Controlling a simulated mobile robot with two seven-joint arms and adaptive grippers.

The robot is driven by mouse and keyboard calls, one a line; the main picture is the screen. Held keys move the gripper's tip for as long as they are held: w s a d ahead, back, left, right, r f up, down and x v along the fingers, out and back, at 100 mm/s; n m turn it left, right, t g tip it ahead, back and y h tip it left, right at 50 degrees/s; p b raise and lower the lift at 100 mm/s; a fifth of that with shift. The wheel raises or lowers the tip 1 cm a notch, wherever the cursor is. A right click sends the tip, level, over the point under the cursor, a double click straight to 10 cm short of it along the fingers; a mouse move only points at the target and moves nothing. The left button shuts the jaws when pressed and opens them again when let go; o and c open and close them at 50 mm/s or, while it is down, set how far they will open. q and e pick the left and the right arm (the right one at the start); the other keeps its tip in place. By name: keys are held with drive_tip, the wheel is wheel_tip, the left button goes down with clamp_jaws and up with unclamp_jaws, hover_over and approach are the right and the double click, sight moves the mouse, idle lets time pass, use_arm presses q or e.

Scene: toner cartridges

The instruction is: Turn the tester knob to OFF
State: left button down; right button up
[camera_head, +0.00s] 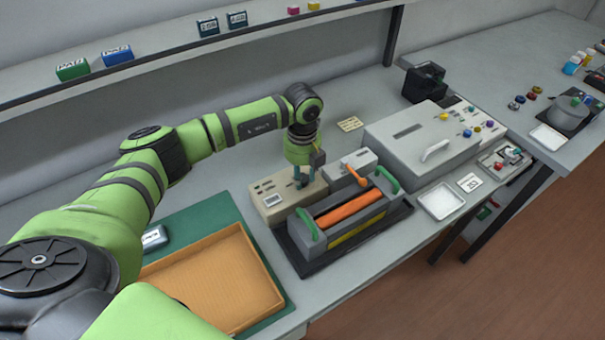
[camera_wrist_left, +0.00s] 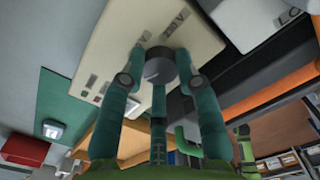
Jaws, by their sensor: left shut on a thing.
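The tester (camera_head: 265,188) is a beige box with a small display, standing on the bench behind the toner cartridge. The knob (camera_wrist_left: 160,68) is a dark grey round piece on that face. My left gripper (camera_head: 303,177) points down at the tester, its teal fingers shut around the knob. In the head view the fingers and wrist hide the knob. Which setting it points to I cannot tell. My right gripper is in neither view.
The toner cartridge (camera_head: 345,215) with an orange roller and green handles lies just in front of the tester. An orange tray (camera_head: 218,275) sits on a green mat (camera_head: 187,225) at left. A grey machine (camera_head: 420,140) stands to the right. A shelf (camera_head: 175,57) runs above the back.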

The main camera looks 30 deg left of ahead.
sight(303, 178)
use_arm(q)
drive_tip(key=shift+s+f, duration=0.1)
idle(0.4)
drive_tip(key=c, duration=0.9)
unclamp_jaws()
drive_tip(key=shift+r, duration=0.5)
wheel_tip(303, 178, up, 11)
drive_tip(key=shift+r, duration=0.1)
